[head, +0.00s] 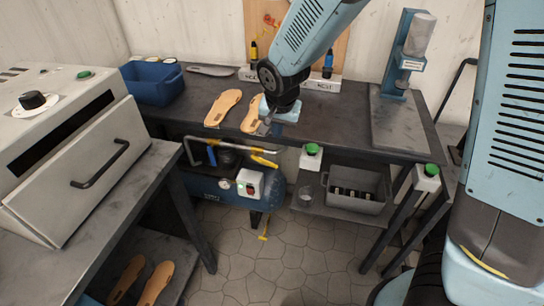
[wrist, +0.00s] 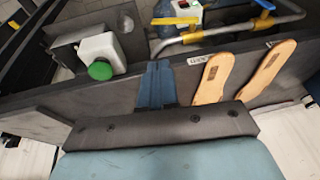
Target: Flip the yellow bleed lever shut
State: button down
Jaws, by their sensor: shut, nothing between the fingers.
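Several yellow parts show around the blue compressor tank (head: 207,187) below the bench. A yellow lever (head: 264,161) sits at the right end of the grey pipe. A small yellow piece (head: 263,236) hangs low under the tank, near the floor. I cannot tell for sure which one is the bleed lever. My gripper (head: 264,129) is shut and empty, over the bench's front edge, above the pipe and tank. Its closed fingers also show in the wrist view (wrist: 160,72).
Tan sandal soles (head: 224,107) lie on the bench (head: 330,125) beside my gripper. A green-buttoned box (head: 311,157) hangs on the bench front; a grey bin (head: 357,195) sits on the lower shelf. A white press (head: 70,140) stands at left. Floor (head: 280,262) below is open.

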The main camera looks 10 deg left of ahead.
dwell(0.3)
jog(key=x, duration=1.2)
jog(key=shift+s+a+f, duration=0.25)
jog(key=shift+a+f, duration=0.25)
jog(key=shift+f, duration=0.45)
jog(key=shift+a+f, duration=0.1)
